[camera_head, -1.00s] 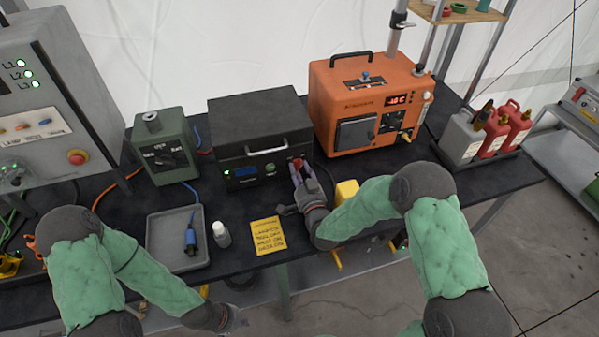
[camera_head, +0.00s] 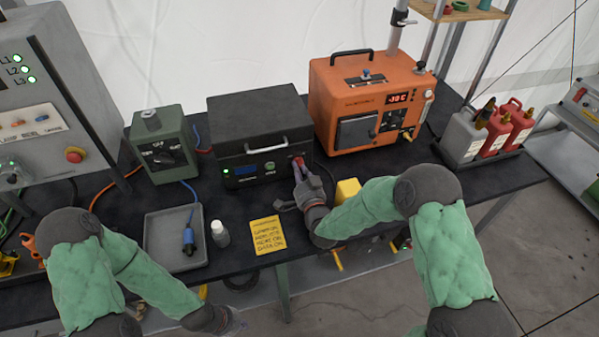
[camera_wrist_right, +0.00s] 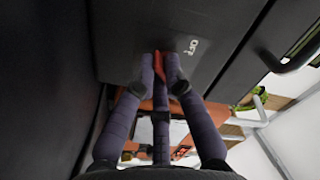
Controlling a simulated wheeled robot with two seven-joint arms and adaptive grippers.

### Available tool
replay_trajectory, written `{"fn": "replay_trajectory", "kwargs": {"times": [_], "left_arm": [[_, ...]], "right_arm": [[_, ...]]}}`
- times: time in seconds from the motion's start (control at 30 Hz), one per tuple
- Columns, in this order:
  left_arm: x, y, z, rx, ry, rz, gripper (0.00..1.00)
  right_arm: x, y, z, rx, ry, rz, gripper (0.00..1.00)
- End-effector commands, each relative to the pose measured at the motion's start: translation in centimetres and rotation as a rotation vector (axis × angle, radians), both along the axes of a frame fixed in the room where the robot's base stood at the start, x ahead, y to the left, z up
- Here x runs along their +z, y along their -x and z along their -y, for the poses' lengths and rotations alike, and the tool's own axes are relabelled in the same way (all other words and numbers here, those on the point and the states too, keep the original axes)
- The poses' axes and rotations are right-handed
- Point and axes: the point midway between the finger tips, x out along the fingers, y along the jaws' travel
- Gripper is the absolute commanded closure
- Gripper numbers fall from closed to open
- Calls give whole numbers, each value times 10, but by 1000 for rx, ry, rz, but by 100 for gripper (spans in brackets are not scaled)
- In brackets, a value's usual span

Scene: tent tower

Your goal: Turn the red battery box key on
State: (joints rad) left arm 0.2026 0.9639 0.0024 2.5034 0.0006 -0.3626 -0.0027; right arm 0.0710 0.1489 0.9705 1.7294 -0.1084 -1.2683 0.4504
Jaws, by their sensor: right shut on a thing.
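The black battery box (camera_head: 262,130) stands on the dark table with a handle, a lit blue display and a green light on its front. The red key (camera_head: 297,160) is at the right end of that front. My right gripper (camera_head: 301,169) reaches it from the front, and its fingers partly hide the key. In the right wrist view the fingertips (camera_wrist_right: 163,72) are shut on the red key (camera_wrist_right: 160,95), close against the box's dark face, beside a small white label reading "OFF". My left gripper (camera_head: 232,325) hangs low at the front, at the bottom edge; its fingers are hardly visible.
A green switch box (camera_head: 160,150) stands left of the battery box, an orange heater (camera_head: 365,105) right. In front are a grey tray (camera_head: 160,240) with a blue connector (camera_head: 189,237), a small bottle (camera_head: 220,234), a yellow note (camera_head: 268,235) and a yellow block (camera_head: 347,190).

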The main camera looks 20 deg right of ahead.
Motion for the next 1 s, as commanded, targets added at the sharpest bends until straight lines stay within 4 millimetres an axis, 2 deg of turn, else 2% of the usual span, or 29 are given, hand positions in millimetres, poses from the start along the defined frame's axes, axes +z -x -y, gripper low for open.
{"fn": "replay_trajectory", "kwargs": {"times": [0.37,0.4,0.43,0.47,0.83,1.0], "left_arm": [[-2,0,0,0,0,0,100],[-2,0,0,0,0,0,100],[-2,0,0,0,0,0,100],[-2,0,0,0,0,0,100],[-2,0,0,0,0,1,100],[-2,0,0,0,0,0,100]], "right_arm": [[0,0,0,-1,-33,-1,100],[0,0,0,-1,-33,-1,77],[0,0,0,-1,-33,-1,68],[0,0,0,-1,-33,-2,64],[0,3,0,-1,-32,-2,64],[0,21,1,-1,-32,-3,64]]}}
